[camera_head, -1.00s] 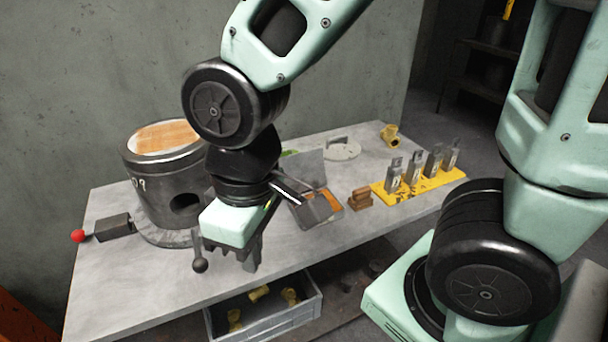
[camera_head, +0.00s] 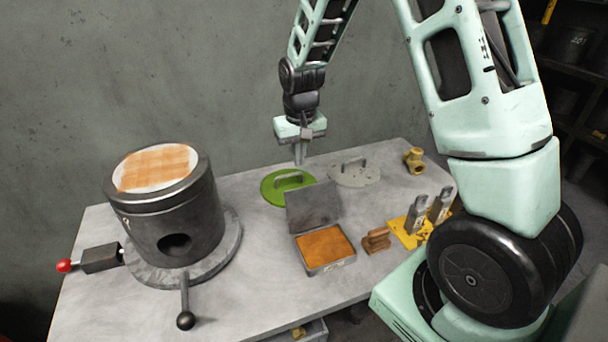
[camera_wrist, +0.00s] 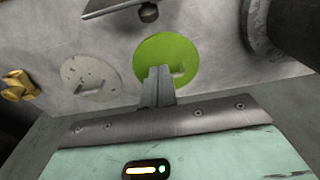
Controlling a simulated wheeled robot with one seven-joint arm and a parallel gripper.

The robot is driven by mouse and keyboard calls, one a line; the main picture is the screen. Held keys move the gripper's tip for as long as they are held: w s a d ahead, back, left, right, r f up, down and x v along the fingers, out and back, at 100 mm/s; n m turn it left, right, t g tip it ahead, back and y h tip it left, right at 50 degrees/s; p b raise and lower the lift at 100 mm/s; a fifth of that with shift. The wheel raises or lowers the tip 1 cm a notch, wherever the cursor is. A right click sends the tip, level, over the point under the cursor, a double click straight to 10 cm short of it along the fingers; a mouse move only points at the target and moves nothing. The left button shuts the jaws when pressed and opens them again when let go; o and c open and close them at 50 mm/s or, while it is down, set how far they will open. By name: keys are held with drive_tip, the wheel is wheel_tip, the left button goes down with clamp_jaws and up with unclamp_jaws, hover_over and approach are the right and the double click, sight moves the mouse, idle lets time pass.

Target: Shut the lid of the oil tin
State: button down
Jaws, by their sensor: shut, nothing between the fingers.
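The oil tin (camera_head: 326,266) is a shallow grey box with an orange-brown filling, standing mid-table in the head view. Its flat grey lid (camera_head: 313,206) is open and stands up at the tin's back edge. My gripper (camera_head: 299,160) is shut and empty. It is behind and above the raised lid, apart from it, fingers pointing down. In the wrist view my closed fingers (camera_wrist: 158,90) show over the green disc; a dark plate at the top edge may be the lid, but I cannot tell surely.
A green disc with a handle (camera_head: 284,187) lies behind the tin, and a grey one (camera_head: 354,173) lies to its right. A dark drum (camera_head: 170,215) stands left. Brown blocks (camera_head: 376,241) and a yellow tray (camera_head: 408,232) are right. A brass fitting (camera_head: 413,160) lies at the back right.

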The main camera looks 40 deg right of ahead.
sight(310, 204)
drive_tip(key=s+f+p, duration=0.1)
drive_tip(key=f, duration=0.1)
drive_tip(key=s+a+f+p, duration=0.1)
drive_tip(key=s+f, duration=0.1)
drive_tip(key=shift+s+f+p, duration=0.15)
drive_tip(key=shift+f+p, duration=0.15)
drive_tip(key=shift+f, duration=0.05)
drive_tip(key=shift+a, duration=0.1)
idle(0.3)
